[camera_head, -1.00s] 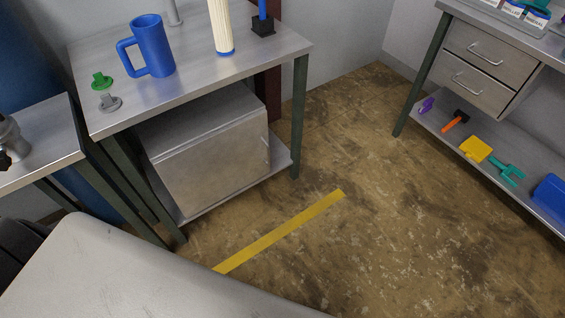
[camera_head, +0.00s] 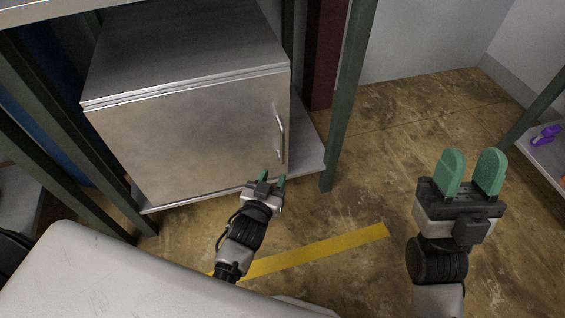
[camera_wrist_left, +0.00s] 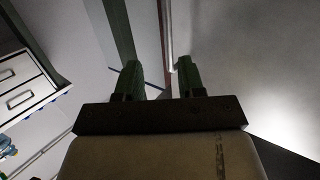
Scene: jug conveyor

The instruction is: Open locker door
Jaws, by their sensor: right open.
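The metal locker (camera_head: 180,45) stands on the low shelf under the workbench. Its flat grey door (camera_head: 190,140) is closed. A thin upright handle (camera_head: 281,135) is near the door's right edge. My left gripper (camera_head: 271,178) is open, just below and in front of the handle's lower end. In the left wrist view, the handle (camera_wrist_left: 167,40) shows as a pale bar ahead of and between the parted green fingers (camera_wrist_left: 157,78), nearer the right one; I see no grip on it. My right gripper (camera_head: 470,170) is open and empty over the floor at right.
A green table leg (camera_head: 348,100) stands just right of the locker. The shelf edge (camera_head: 310,165) runs under it. The floor in front, with a yellow stripe (camera_head: 320,250), is clear. A purple item (camera_head: 545,135) lies on a shelf at far right.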

